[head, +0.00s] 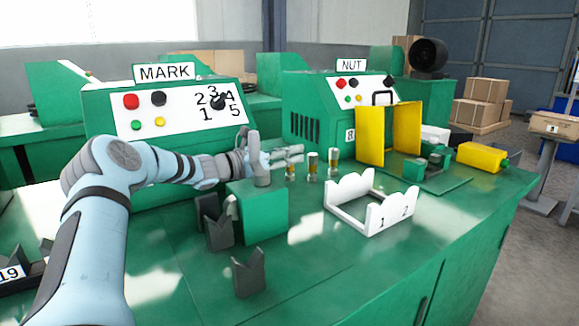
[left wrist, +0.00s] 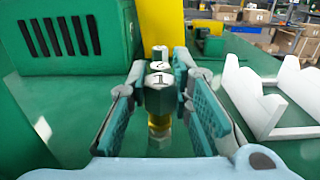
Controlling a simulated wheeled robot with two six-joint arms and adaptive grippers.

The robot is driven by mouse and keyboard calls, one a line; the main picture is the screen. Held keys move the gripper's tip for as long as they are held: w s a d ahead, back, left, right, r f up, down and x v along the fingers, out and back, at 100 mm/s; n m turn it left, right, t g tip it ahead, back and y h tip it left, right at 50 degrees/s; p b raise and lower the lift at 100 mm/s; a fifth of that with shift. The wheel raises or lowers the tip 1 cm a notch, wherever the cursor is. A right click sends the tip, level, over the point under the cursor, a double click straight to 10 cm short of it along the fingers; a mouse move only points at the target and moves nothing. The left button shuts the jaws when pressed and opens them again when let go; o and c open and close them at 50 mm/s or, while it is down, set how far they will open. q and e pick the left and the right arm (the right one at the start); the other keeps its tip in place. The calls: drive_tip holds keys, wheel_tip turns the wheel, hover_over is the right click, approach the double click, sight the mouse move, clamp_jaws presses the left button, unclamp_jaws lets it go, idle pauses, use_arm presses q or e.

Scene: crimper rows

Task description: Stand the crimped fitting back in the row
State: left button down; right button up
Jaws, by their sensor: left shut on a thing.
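My left gripper (head: 292,155) reaches in from the left, above the bench, at the near end of a short row of fittings. It is shut on a fitting (head: 290,171) with a brassy lower part. In the left wrist view the held fitting (left wrist: 159,101) is upright between the pads, with a dark green-grey hex top marked 1. Two more fittings, one (head: 312,166) and another (head: 333,163), stand upright to its right in the head view. In the wrist view they line up behind it, mostly hidden. I cannot tell whether the held fitting's foot touches the bench.
A white cradle (head: 365,222) marked 1 and 2 stands right of the row. A green block (head: 262,215) and grey V-supports (head: 249,273) are in front of my arm. Behind are the MARK machine (head: 170,110) and the NUT machine (head: 310,108) with yellow guards (head: 405,128).

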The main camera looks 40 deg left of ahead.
use_arm(q)
wheel_tip(320, 180, down, 2)
drive_tip(key=shift+f, duration=0.1)
drive_tip(key=c, duration=1.4)
unclamp_jaws()
drive_tip(key=shift+c, duration=0.2)
use_arm(e)
drive_tip(key=shift+v, duration=0.8)
use_arm(q)
drive_tip(key=shift+a, duration=0.1)
